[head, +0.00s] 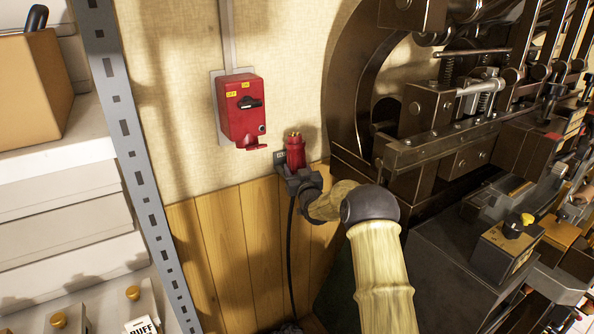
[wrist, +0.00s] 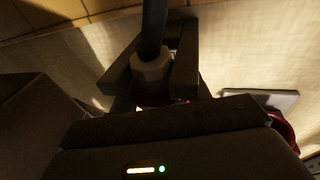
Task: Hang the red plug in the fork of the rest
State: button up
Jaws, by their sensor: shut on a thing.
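The red plug (head: 295,152) is upright with its brass pins up, in front of the wall. My gripper (head: 301,181) is shut on it near its lower end. Its black cable (head: 291,235) hangs straight down. In the wrist view the plug's grey collar (wrist: 151,70) and the cable show beyond the jaws; most of the red body is hidden. The rest (head: 266,168), a dark grey block on the wall, is directly left of and partly behind the plug. Dark prongs flank the collar in the wrist view; I cannot tell whether the plug sits in the fork or touches it.
A red switch box (head: 241,108) with a black knob is on the wall above left; it shows in part in the wrist view (wrist: 281,126). A dark press (head: 430,130) stands close on the right. A metal shelf post (head: 133,150) is at left.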

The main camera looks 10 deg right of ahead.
jog(key=shift+s+f+b, duration=0.15)
jog(key=shift+f+b, duration=0.15)
jog(key=shift+b, duration=0.25)
dwell(0.4)
jog(key=o, duration=1.2)
jog(key=shift+c, duration=0.2)
jog(key=shift+f, duration=0.1)
jog(key=shift+s+d, duration=0.1)
jog(key=s+d+f+b, duration=0.1)
jog(key=s+d+b, duration=0.1)
jog(key=s, duration=1.5)
jog(key=shift+f+b, duration=0.35)
jog(key=shift+f, duration=0.05)
